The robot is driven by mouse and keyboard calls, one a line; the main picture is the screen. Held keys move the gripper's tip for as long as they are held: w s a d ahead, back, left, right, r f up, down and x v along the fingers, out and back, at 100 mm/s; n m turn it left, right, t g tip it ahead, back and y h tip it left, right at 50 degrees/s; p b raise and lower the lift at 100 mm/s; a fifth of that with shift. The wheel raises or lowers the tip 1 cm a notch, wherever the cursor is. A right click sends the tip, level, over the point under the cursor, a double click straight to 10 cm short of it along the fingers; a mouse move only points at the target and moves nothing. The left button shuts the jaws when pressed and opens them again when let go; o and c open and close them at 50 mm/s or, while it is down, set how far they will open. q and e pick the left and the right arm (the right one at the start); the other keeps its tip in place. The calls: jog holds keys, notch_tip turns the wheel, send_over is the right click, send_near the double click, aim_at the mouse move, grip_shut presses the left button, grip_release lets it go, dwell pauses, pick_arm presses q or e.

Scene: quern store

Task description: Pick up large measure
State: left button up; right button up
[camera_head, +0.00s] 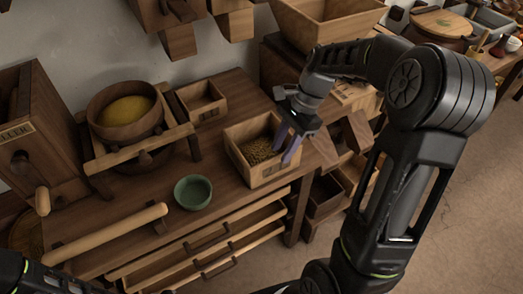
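A square wooden box (268,175) filled with brown grain sits near the right end of the wooden bench; it looks like the large measure. A smaller wooden box (205,112) stands behind it to the left. My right gripper (287,148) points down at the right side of the grain box, with its two purplish fingers apart. The fingertips are at or just over the box's right wall; whether they touch it I cannot tell. My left gripper is out of the picture; only part of my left arm shows at the bottom left.
A green bowl (193,191) stands on the bench, left of the grain box. A quern with yellow meal (126,110) sits in a wooden frame further left. A wooden roller (105,234) lies at the front. Open drawers (215,250) jut out below. A large wooden hopper (325,22) is behind.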

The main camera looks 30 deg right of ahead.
aim_at(266, 180)
jog(key=shift+x, duration=0.95)
jog(key=shift+f, duration=0.1)
jog(key=shift+x, duration=2.5)
jog(key=shift+a+f, duration=0.15)
jog(key=shift+f, duration=0.05)
jog(key=shift+c, duration=0.4)
grip_shut()
jog(key=shift+w, duration=0.1)
